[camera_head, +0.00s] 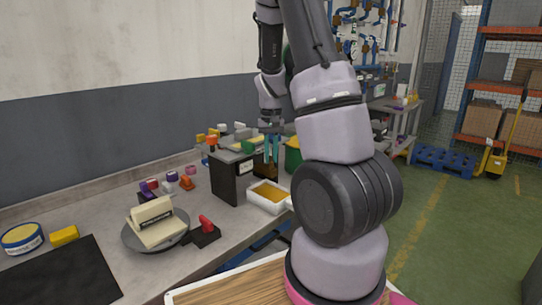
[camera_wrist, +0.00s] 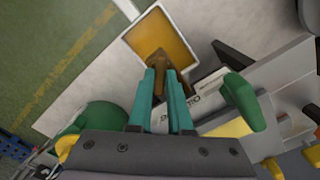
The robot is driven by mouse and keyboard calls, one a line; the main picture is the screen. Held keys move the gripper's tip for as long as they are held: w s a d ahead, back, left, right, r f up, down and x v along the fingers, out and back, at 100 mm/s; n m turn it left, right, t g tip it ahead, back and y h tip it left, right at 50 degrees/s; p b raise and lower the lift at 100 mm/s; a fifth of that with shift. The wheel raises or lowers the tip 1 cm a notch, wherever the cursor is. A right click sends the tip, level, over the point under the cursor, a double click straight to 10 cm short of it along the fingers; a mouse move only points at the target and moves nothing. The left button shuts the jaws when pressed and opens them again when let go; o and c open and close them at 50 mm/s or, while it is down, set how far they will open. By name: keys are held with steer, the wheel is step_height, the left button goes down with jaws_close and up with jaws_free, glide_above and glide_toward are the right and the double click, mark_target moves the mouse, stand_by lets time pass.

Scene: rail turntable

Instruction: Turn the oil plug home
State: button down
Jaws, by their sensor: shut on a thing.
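My gripper (camera_wrist: 162,76) has two teal fingers, shut on a brown part (camera_wrist: 166,60) that I take to be the oil plug. The fingers hide much of it. In the head view my gripper (camera_head: 270,158) points down beside the dark box (camera_head: 232,180), with the brown part low between the fingers. A white tray (camera_head: 284,206) holding amber liquid stands just in front of and below it; in the wrist view the tray (camera_wrist: 130,37) lies beyond the fingertips. I cannot tell how far in the plug sits.
A green handle (camera_wrist: 243,100) stands close right of the fingers in the wrist view. A round turntable (camera_head: 130,238) carrying cream blocks (camera_head: 155,222) and a red lever (camera_head: 206,224) are on the bench at left. Small coloured parts lie behind them.

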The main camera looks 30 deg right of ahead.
mark_target(271, 158)
steer(key=m, duration=0.4)
steer(key=shift+m, duration=0.3)
steer(key=m, duration=0.4)
stand_by(0.3)
steer(key=c, duration=0.8)
jaws_free()
steer(key=shift+c, duration=0.2)
step_height(271, 158, up, 11)
steer(key=shift+f, duration=0.1)
